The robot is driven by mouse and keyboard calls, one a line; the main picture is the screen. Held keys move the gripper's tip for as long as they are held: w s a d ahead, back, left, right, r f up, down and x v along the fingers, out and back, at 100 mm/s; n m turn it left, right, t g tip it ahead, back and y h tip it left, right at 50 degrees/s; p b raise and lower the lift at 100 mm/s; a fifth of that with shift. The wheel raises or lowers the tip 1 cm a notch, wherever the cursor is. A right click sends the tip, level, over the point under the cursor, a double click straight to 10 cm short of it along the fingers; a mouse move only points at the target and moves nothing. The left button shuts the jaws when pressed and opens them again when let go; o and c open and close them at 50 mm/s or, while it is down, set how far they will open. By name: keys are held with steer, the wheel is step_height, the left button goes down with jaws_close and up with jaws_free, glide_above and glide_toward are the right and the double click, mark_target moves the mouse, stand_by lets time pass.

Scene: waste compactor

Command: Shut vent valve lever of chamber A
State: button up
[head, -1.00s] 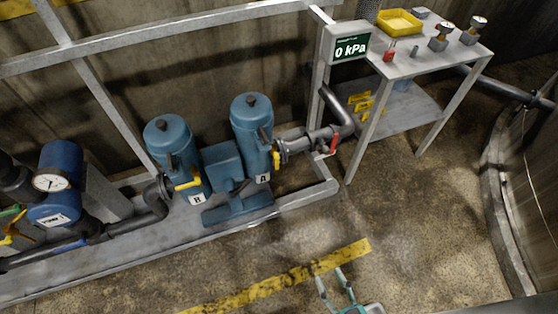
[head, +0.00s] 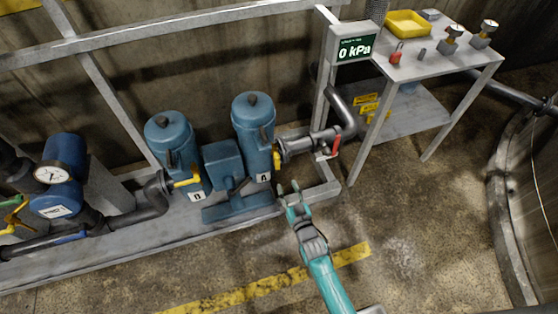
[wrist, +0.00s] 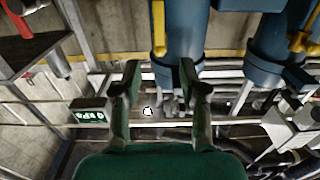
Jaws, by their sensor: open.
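Chamber A (head: 254,130) is the right blue cylinder, marked with an A label (head: 263,177). A short yellow lever (head: 276,159) hangs downward at its right side, by the pipe joint. In the wrist view, which is upside down, a yellow lever (wrist: 159,30) stands in front of a blue cylinder (wrist: 181,45). My gripper (head: 288,187) is open and empty, in front of and below the yellow lever in the head view, apart from it. In the wrist view my gripper's (wrist: 159,72) two fingers are spread, with the lever beyond the gap.
Chamber B (head: 172,145) stands to the left with its own yellow lever (head: 187,182). A red-handled valve (head: 335,147) is on the grey pipe at the right. A 0 kPa display (head: 355,48) hangs above it, beside a metal table (head: 440,65). The front floor is clear.

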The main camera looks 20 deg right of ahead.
mark_target(278, 162)
steer(key=w, duration=1.2)
steer(key=shift+w, duration=0.15)
jaws_close()
